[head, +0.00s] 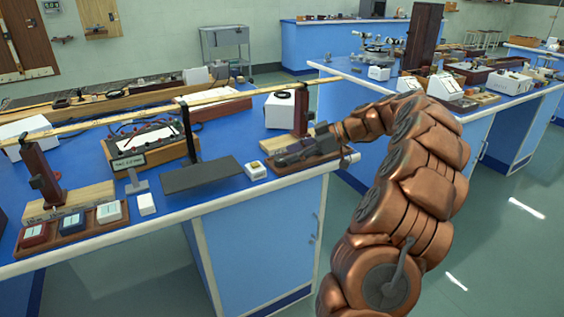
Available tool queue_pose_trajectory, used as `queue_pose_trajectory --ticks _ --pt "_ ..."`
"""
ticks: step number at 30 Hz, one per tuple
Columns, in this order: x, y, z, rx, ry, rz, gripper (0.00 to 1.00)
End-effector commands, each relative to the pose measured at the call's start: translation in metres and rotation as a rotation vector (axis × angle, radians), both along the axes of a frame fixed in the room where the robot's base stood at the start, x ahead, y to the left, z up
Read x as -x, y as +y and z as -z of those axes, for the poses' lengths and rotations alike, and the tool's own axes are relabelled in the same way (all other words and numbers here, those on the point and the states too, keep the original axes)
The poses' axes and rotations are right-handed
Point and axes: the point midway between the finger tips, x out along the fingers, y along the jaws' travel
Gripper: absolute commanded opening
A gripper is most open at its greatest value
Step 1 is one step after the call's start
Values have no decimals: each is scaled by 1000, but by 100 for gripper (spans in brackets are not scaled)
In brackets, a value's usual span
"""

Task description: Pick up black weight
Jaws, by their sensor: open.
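My gripper (282,158) is at the end of the copper arm, low over the right front part of the blue bench (205,193). Its jaws are open, and it is beside the foot of a dark upright post (301,108) on a wooden base (267,167). The dark gripper blends with the dark parts there, and I cannot make out a black weight between its fingers. A small dark round piece (283,94) lies on a white box behind the gripper; I cannot tell whether it is the black weight.
A meter box (150,146) and a tray of coloured blocks (115,229) stand further left. A long wooden rule (215,100) runs above the bench. Floor is clear at right.

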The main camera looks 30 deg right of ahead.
Motion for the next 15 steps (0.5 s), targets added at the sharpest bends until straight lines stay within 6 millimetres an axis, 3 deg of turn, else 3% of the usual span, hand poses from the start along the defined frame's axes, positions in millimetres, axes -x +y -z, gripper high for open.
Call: queue_pose_trajectory --ticks 6,14,15 --pt "-16 19 14 1 1 1 53" --pt "-17 21 15 1 0 2 53" --pt "-18 21 15 1 0 2 49"
